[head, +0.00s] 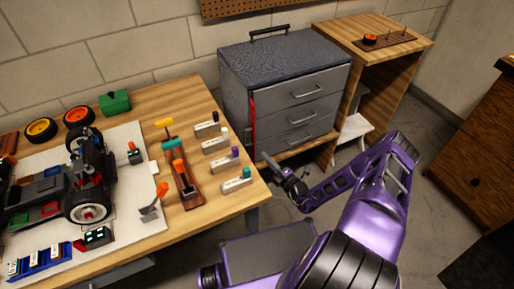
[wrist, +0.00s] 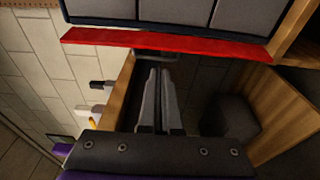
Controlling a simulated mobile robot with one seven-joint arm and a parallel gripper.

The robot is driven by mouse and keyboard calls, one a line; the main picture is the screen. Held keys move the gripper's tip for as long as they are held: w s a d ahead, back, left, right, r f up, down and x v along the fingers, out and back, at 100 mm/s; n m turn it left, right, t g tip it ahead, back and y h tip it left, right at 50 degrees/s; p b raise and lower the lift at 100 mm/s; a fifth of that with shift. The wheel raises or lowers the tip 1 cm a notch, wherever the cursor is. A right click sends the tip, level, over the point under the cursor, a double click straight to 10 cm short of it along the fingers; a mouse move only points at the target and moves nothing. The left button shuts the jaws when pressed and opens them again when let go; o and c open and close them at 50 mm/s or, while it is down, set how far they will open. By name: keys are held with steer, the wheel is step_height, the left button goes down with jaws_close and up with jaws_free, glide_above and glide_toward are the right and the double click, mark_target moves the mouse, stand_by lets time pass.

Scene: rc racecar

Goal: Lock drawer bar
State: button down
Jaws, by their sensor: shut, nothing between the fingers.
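The grey drawer cabinet (head: 233,85) stands with its three drawers (head: 308,90) looking closed. The red drawer bar (head: 253,122) runs upright along the left edge of the cabinet's front. In the wrist view the bar (wrist: 165,40) crosses the picture sideways, beside the grey drawer fronts (wrist: 170,10). My gripper (head: 266,158) is by the lower left corner of the cabinet, near the bar's lower end. In the wrist view my gripper (wrist: 158,75) is shut and empty, its fingertips pointing toward the bar. Whether they touch it I cannot tell.
A wooden workbench (head: 225,200) with a model car (head: 85,180), tools and several labelled blocks is left of my arm. A wooden stand (head: 372,68) is right of the cabinet. A brown wooden cabinet (head: 460,130) stands at the far right, with open floor before it.

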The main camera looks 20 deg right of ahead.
mark_target(252, 143)
steer(key=x, duration=0.9)
steer(key=shift+w+a, duration=0.1)
steer(key=shift+w, duration=0.25)
